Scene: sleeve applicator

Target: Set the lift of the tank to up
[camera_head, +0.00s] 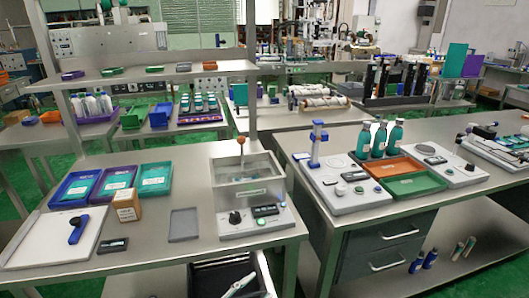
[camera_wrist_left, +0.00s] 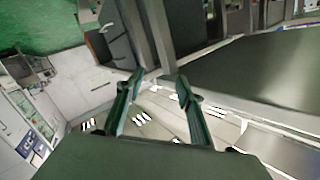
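The tank (camera_head: 246,182) is a clear-walled box on a pale control base (camera_head: 256,222), at the right end of the front left bench. A thin rod topped by an orange ball (camera_head: 241,140) stands upright above it. What hangs on the rod inside the tank is too small to tell. The base carries a dark knob (camera_head: 235,217) and a small display (camera_head: 265,210). My left gripper (camera_wrist_left: 160,80) shows in the left wrist view with its two dark green fingers apart and nothing between them. I cannot make it out clearly in the head view. My right gripper is not in view.
A grey tray (camera_head: 184,224), a cardboard box (camera_head: 127,205) and blue and green trays (camera_head: 115,180) lie left of the tank. A shelf (camera_head: 165,75) spans above the bench. A gap separates this bench from the right bench (camera_head: 340,215). An open dark drawer (camera_head: 215,275) shows below.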

